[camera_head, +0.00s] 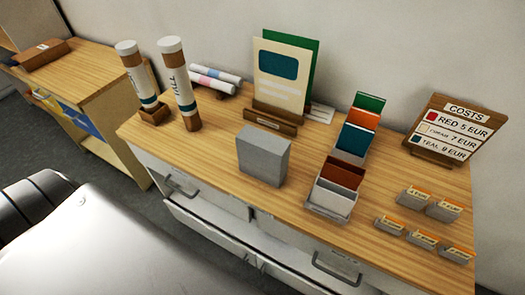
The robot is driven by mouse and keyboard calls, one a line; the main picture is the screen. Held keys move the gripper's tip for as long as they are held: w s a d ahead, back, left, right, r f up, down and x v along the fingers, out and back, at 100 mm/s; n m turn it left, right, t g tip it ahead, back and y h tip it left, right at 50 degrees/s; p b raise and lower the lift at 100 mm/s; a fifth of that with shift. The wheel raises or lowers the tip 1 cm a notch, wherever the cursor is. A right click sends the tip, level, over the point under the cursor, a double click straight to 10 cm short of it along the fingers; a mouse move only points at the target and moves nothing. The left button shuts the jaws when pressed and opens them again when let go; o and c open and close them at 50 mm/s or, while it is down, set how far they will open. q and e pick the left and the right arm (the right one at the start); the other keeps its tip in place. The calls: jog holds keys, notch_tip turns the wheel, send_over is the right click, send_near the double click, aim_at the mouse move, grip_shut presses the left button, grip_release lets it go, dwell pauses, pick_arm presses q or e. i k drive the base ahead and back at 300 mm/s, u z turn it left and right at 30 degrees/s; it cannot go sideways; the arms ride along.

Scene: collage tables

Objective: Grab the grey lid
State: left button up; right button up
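A plain grey box-shaped thing (263,157) stands upright near the front edge of the wooden table, left of its middle. It is the only large grey item on the tabletop, and I cannot tell whether it is the lid itself or a box with a lid on. Nothing touches it from above. Neither my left gripper nor my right gripper is in view.
A wooden stand (274,121) with cards is behind it. A card tray (328,205) is to the right, beside several small grey card holders (414,196). A costs sign (443,131) is at back right. Two tubes (180,85) stand at left. Bare tabletop (215,140) lies between.

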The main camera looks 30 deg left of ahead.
aim_at(270, 153)
jog(key=u, duration=3.05)
jog(key=k, duration=2.15)
jog(key=z, duration=2.15)
